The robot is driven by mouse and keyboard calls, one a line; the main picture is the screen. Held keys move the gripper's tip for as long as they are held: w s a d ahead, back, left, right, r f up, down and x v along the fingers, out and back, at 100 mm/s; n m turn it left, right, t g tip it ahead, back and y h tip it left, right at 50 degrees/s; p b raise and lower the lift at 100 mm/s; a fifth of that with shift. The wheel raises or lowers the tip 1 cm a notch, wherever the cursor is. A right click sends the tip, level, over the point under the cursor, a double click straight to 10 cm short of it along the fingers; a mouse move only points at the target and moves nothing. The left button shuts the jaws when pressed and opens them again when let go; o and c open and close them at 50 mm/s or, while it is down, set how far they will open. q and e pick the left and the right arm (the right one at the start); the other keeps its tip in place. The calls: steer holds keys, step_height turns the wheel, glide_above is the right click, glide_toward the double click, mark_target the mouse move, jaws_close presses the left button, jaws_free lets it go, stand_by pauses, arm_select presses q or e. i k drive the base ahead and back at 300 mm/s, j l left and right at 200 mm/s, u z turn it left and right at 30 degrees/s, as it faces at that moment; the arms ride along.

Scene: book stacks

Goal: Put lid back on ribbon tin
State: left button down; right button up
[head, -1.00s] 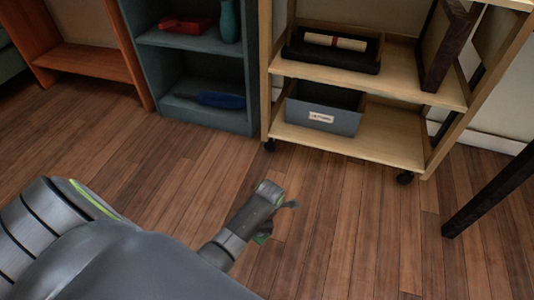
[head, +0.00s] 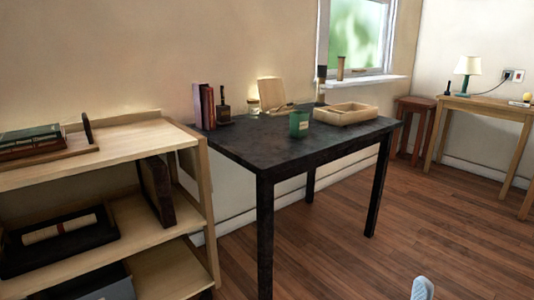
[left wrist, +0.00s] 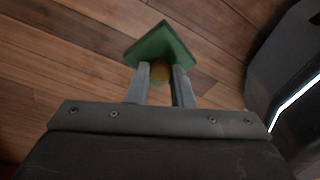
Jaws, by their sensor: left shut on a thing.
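The green tin (head: 299,124) stands upright on the dark table (head: 250,149), near its middle. It is small in the head view, and I cannot see into it. A green square lid (left wrist: 165,43) with a round brownish knob (left wrist: 160,72) shows in the left wrist view. My left gripper (left wrist: 161,75) is shut on the lid's knob, with the lid just beyond the fingertips. Wooden floor lies behind the lid.
A wooden tray (head: 346,113) sits right of the tin. Books (head: 204,106), a dark bottle-shaped object (head: 224,108) and a jar (head: 253,107) stand further left on the table. A wooden shelf unit (head: 120,150) stands left.

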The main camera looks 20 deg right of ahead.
mark_target(298, 119)
steer(key=i+l+z, duration=0.15)
steer(key=l, duration=0.2)
steer(key=l+z, duration=0.15)
steer(key=l, duration=0.25)
steer(key=i+l+z, duration=0.15)
steer(key=l, duration=0.2)
steer(key=i+l+z, duration=0.15)
steer(key=l, duration=0.2)
steer(key=i+l+z, duration=0.15)
steer(key=i+l, duration=0.05)
steer(key=l, duration=0.1)
